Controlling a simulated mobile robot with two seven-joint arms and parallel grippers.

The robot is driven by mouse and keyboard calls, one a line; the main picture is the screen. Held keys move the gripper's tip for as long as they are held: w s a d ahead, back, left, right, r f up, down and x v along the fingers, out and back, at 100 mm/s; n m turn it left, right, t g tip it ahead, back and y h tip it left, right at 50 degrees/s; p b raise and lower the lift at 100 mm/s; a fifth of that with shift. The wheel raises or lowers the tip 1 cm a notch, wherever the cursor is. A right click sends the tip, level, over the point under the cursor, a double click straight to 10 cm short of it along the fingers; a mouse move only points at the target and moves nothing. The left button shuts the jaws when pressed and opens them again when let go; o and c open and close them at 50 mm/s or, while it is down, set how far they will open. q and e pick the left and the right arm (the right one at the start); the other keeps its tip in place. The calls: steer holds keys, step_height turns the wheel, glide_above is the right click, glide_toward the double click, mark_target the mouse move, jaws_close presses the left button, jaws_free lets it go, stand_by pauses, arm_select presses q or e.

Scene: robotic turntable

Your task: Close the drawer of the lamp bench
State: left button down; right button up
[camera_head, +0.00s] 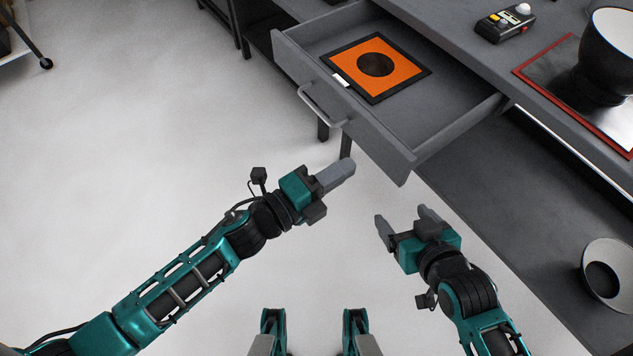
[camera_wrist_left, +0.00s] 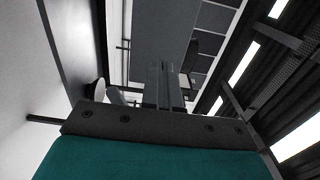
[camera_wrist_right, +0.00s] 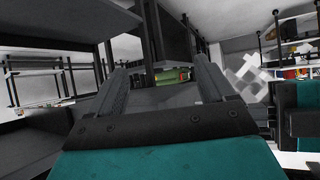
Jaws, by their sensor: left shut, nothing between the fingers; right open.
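The grey drawer (camera_head: 376,136) of the lamp bench (camera_head: 455,42) is pulled out in the head view. Its front panel, with a bar handle (camera_head: 322,106), faces lower left. An orange square with a black border and dark round centre (camera_head: 404,72) lies inside. My left gripper (camera_head: 347,167) is shut and empty, below the handle in the picture and apart from it. It also shows shut in the left wrist view (camera_wrist_left: 166,75). My right gripper (camera_head: 403,220) is open and empty, below the drawer's near corner. Its spread fingers show in the right wrist view (camera_wrist_right: 162,85).
On the bench top are a control box (camera_head: 504,24) with knobs and a black lamp-like bowl (camera_head: 605,62) on a red-edged plate (camera_head: 543,73). A white-rimmed bowl (camera_head: 607,262) sits on the lower shelf (camera_head: 500,190). The floor left of the drawer is clear.

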mark_target(377, 148)
arm_select(q)
steer(key=x, duration=0.5)
steer(key=shift+w+d, duration=0.15)
steer(key=shift+d, duration=0.1)
